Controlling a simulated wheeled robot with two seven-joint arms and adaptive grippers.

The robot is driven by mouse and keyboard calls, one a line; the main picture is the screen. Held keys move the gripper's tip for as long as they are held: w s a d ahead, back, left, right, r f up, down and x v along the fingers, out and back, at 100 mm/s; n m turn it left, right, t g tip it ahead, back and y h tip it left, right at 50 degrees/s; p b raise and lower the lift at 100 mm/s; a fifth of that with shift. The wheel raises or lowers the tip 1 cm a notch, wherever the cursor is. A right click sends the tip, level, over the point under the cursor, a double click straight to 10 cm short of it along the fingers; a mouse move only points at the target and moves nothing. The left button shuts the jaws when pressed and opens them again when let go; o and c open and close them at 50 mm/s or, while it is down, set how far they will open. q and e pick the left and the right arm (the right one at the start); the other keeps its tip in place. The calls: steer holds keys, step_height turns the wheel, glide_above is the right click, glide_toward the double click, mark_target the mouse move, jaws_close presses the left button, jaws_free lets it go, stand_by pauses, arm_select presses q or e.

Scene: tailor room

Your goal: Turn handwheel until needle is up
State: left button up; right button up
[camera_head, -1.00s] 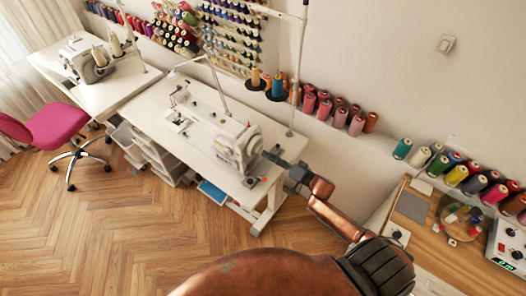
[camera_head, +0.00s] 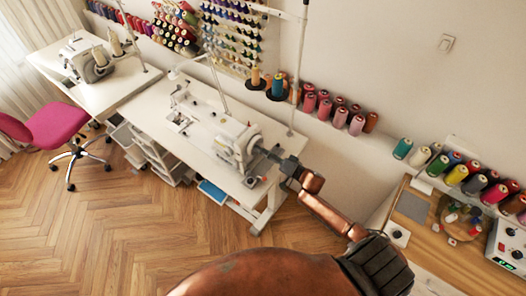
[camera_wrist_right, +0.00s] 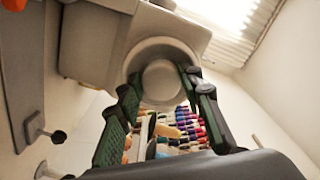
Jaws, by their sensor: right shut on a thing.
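The white sewing machine (camera_head: 228,143) stands on the middle white table (camera_head: 150,108). Its round handwheel (camera_wrist_right: 163,80) is on the machine's near right end. My right gripper (camera_head: 268,155) reaches this end from the right. In the right wrist view its two green-padded fingers (camera_wrist_right: 163,92) lie on either side of the handwheel, shut on it. In the head view the fingers and the machine's end hide most of the wheel. My left gripper is not in view.
A second sewing machine (camera_head: 88,60) stands on a table at the far left, with a pink chair (camera_head: 55,126) before it. Thread spools (camera_head: 335,112) line the wall ledge. A wooden worktop (camera_head: 425,245) is at the right. The floor in front is clear.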

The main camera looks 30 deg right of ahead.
steer(key=shift+d, duration=0.1)
steer(key=c, duration=0.5)
steer(key=shift+n, duration=0.3)
arm_select(q)
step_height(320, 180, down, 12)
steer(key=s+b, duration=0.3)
steer(key=b, duration=0.8)
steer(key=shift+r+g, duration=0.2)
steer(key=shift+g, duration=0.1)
arm_select(e)
steer(key=shift+w+d+r+m, duration=0.1)
steer(key=shift+m, duration=5.75)
steer(key=shift+d+r+m, duration=0.1)
steer(key=shift+d+m, duration=0.05)
steer(key=shift+m, duration=5.75)
steer(key=shift+w+d+r+m, duration=0.1)
steer(key=shift+m, duration=5.75)
arm_select(q)
steer(key=shift+b, duration=0.3)
